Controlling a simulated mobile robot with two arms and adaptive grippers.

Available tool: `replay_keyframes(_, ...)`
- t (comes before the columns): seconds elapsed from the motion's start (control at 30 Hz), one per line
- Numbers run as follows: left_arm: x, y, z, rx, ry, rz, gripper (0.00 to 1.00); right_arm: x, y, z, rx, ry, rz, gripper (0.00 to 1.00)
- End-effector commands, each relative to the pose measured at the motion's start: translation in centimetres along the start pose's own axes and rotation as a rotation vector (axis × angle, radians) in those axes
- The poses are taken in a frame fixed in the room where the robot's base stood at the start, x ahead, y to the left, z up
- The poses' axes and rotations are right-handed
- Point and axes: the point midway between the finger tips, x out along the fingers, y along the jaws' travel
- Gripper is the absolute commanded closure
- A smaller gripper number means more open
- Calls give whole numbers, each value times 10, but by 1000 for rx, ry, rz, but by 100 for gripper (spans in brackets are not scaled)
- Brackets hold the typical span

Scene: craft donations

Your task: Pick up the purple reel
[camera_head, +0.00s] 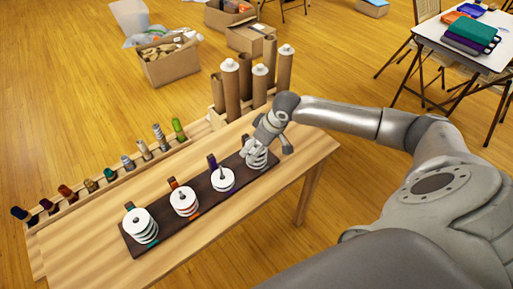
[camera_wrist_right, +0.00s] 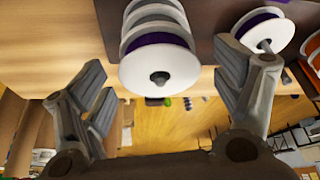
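A stack of white-flanged reels (camera_head: 257,158) stands at the right end of a dark board (camera_head: 203,211). In the right wrist view its front reel (camera_wrist_right: 160,70) has a white flange, with purple thread behind it. My right gripper (camera_head: 262,139) is at this stack in the head view. In the wrist view its two fingers (camera_wrist_right: 163,75) are open, one on each side of the reel, with gaps between. Another white reel with purple thread (camera_wrist_right: 262,30) shows to the right; the neighbouring stack (camera_head: 222,180) also has purple. My left gripper is not in view.
Two more reel stacks, one with orange (camera_head: 184,202) and one with teal (camera_head: 140,226), stand on the board. Several small spools line a wooden rack (camera_head: 120,180) along the table's far edge. Tall cardboard tubes (camera_head: 231,90) stand close behind my right gripper.

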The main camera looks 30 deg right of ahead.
Motion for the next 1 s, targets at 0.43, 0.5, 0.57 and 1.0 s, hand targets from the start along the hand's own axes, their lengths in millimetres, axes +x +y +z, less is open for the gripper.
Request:
replay_keyframes(0.43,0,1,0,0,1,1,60,0,0,0,0,0,0,55)
replay_keyframes(0.5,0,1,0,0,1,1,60,0,0,0,0,0,0,55)
replay_keyframes(0.57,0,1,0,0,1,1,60,-1,0,0,0,1,0,55)
replay_keyframes(1.0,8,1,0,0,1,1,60,-44,-10,-12,-2,2,-1,55)
